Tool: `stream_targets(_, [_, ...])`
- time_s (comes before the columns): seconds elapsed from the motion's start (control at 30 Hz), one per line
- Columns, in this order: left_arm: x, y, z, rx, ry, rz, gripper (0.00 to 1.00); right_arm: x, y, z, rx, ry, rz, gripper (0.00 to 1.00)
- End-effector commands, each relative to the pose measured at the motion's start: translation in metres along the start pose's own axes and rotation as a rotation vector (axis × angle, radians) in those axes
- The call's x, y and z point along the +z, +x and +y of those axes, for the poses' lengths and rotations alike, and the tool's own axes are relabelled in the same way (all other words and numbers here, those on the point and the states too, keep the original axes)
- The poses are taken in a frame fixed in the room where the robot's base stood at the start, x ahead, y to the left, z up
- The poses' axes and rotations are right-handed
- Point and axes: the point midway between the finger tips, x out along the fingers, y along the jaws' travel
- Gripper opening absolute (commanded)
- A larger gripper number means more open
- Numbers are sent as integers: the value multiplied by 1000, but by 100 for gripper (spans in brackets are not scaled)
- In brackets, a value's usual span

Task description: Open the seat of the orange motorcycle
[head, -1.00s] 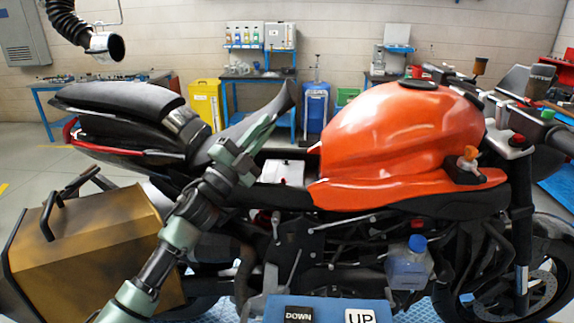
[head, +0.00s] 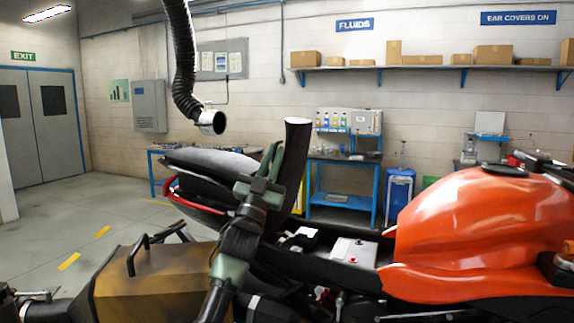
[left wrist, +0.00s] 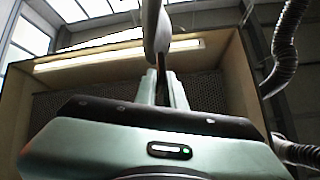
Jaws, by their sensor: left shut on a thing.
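The orange motorcycle (head: 470,235) stands side-on in the head view, its tank at the right. Its dark front seat (head: 294,165) is tipped up, nearly upright. The bay beneath it is uncovered and shows a white box-shaped part (head: 353,252). My left gripper (head: 271,160) is at the rear side of the raised seat, shut on its edge. In the left wrist view the fingers (left wrist: 163,88) close on the seat (left wrist: 155,30), seen edge-on. The exact contact is partly hidden in the head view. My right gripper is in neither current view.
A brown pannier (head: 160,280) sits at the lower left beside my left arm. The rear seat and tail (head: 210,163) lie behind the gripper. A black hose with a metal end (head: 211,121) hangs above the tail. Open floor lies at the left.

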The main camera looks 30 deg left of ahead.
Motion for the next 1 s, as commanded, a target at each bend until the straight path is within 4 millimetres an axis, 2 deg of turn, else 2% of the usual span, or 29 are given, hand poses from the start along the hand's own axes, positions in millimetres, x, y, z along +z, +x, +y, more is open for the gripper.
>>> stream_targets(0.2, [-1,2,-8,-21,-22,0,0,0,1,0,0,-1,0,0])
stream_targets(0.57, [-1,2,-9,-23,-22,-1,0,2,0,8,9,-5,-3,0])
stream_targets(0.6, [-1,2,-9,-22,-22,-1,18,2,0,8,9,-5,-3,0])
stream_targets(0.63, [-1,2,-9,-22,-21,-1,27,2,0,8,9,-5,-3,0])
stream_targets(0.67, [-1,2,-9,-22,-21,-1,31,3,0,8,9,-5,-3,0])
stream_targets(1.0, [2,-2,-8,-21,-20,-5,31,3,2,8,9,-5,-4,0])
